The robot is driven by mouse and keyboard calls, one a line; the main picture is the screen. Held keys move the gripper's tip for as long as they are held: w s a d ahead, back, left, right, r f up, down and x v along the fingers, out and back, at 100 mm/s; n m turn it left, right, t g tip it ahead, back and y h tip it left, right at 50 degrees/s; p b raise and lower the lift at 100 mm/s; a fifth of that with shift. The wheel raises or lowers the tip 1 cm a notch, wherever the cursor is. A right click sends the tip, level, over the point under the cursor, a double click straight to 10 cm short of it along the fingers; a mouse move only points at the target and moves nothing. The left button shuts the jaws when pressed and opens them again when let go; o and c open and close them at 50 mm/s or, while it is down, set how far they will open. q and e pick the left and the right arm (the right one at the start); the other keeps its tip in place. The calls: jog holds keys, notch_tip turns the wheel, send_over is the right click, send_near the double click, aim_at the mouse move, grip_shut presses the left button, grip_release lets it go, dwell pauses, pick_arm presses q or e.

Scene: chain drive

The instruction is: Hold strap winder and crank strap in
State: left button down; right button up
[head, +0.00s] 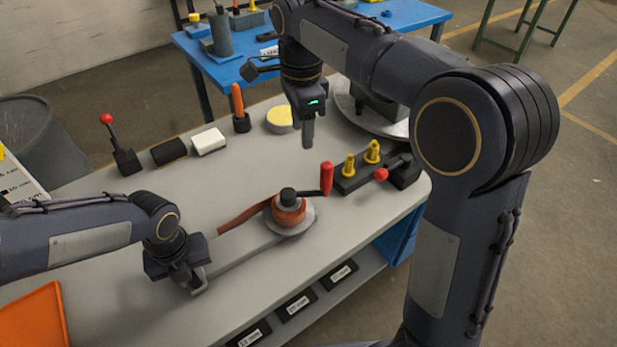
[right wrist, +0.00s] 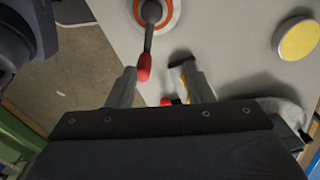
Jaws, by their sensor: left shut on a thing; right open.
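The strap winder (head: 288,210) sits near the table's front edge, with an orange strap (head: 245,218) running left from its spool. A dark crank arm reaches right to an upright red crank handle (head: 326,178). A flat grey bar (head: 238,257) runs from the winder to my left gripper (head: 190,284), which is shut on its end. My right gripper (head: 307,140) is open, pointing down above and behind the red handle. In the right wrist view, the red handle (right wrist: 144,68) appears between the fingertips (right wrist: 163,80), closer to the left one; depth is unclear.
A black block (head: 348,182) with two yellow pegs and a red-knobbed lever (head: 380,174) stand right of the crank. A yellow disc (head: 281,118), white block (head: 208,141), black roller (head: 169,151) and orange-handled tool (head: 238,103) line the back. An orange tray (head: 35,325) lies front left.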

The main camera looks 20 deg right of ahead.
aim_at(326, 177)
jog(key=s+d+n, duration=0.3)
jog(key=d, duration=0.1)
jog(key=shift+f, duration=0.3)
jog(key=shift+s+f+n, duration=0.2)
jog(key=shift+n, duration=0.2)
notch_tip(326, 177, down, 12)
jog(key=shift+r, duration=0.2)
grip_shut()
